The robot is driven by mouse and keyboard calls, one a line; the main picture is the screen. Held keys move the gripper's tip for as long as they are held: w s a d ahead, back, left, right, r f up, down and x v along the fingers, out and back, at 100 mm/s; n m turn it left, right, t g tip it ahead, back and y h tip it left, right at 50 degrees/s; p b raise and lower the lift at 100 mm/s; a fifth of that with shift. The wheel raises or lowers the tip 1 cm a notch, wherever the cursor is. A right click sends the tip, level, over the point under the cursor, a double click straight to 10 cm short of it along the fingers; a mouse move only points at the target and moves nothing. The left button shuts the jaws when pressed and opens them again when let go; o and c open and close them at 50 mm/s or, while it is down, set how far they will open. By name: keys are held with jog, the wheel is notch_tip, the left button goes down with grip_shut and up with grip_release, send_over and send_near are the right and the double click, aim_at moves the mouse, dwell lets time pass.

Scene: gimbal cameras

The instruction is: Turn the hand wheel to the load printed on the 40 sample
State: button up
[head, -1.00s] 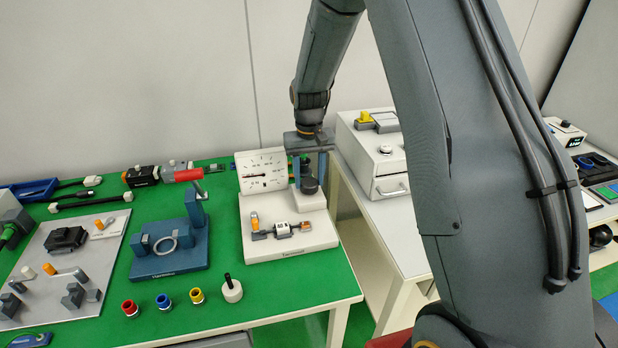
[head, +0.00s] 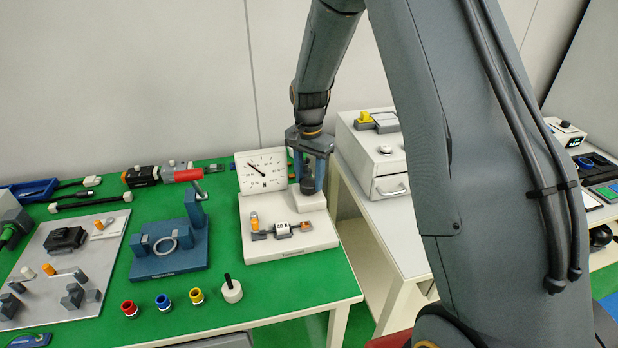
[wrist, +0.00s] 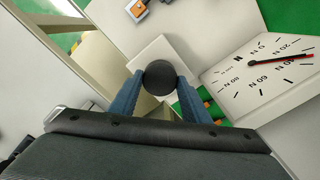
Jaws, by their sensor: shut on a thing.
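The tester (head: 262,246) is a pale base with a white dial plate (head: 251,186) at its back. The dark hand wheel (head: 306,187) stands on a pale block at its right. My gripper (head: 312,188) points down with its fingers closed on the wheel's sides. In the wrist view the round wheel top (wrist: 159,77) sits between both blue fingers. The red-tipped needle (wrist: 282,59) points between the 20 N and 40 N marks. A sample with a white label (head: 283,231) lies across the tester's front between orange-tipped parts; I cannot read its print.
A blue fixture with a ring (head: 168,267) stands left of the tester. Red, blue and yellow bushings (head: 163,301) and a white knob (head: 231,290) are in front. A white box with a drawer (head: 379,165) stands close on the right.

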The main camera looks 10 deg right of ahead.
aim_at(309, 181)
jog(key=shift+m, duration=0.3)
dwell(0.4)
jog(key=o, duration=1)
jog(key=shift+o, duration=0.2)
jog(key=shift+r+b, duration=1.05)
jog(key=shift+r, duration=2.9)
